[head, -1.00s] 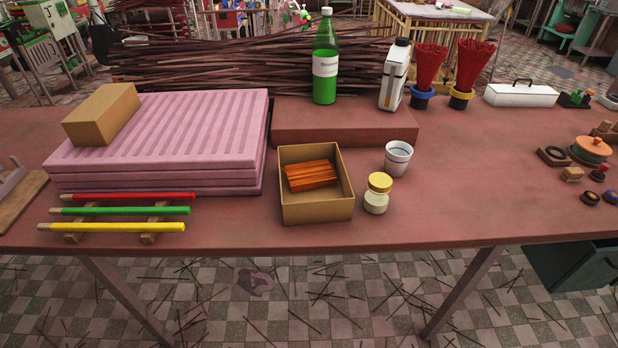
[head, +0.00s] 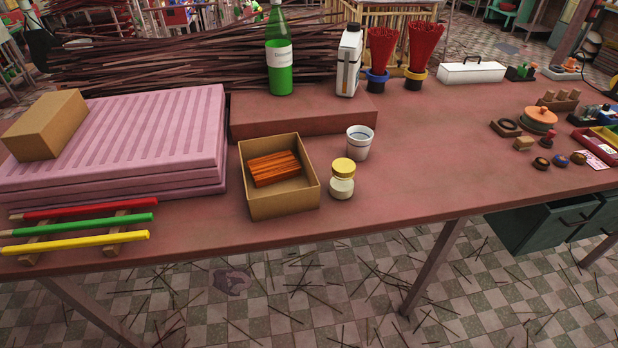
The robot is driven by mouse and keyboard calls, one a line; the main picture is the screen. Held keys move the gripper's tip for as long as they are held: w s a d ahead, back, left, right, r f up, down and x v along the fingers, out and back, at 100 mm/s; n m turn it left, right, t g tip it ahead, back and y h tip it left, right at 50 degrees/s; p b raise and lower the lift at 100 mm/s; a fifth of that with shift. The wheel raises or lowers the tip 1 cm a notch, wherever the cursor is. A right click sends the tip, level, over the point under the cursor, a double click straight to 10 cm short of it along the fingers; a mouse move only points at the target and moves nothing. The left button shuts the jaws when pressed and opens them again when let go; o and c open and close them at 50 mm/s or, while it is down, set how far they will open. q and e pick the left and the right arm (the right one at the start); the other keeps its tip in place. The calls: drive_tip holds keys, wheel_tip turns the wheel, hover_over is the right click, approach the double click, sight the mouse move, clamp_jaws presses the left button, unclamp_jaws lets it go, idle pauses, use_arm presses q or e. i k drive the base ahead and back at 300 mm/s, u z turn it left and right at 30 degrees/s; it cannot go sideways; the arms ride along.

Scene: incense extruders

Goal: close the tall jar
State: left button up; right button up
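Another lidded pot (head: 539,121), squat with an orange top, stands far right on the table. I cannot tell which of these, if either, is the tall jar. Neither of my grippers is in view.
The cardboard box (head: 280,203) holds orange sticks. A white cup (head: 359,144) stands behind the jar. Pink stacked trays (head: 150,140) and colored rods (head: 85,225) lie at left. A green bottle (head: 279,60) and white carton (head: 348,62) stand behind. The table between cup and pot is clear.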

sight(340, 188)
drive_tip(key=u, duration=1.85)
drive_tip(key=k, duration=0.95)
drive_tip(key=z, duration=1.55)
drive_tip(key=i, duration=0.55)
drive_tip(key=z, duration=0.05)
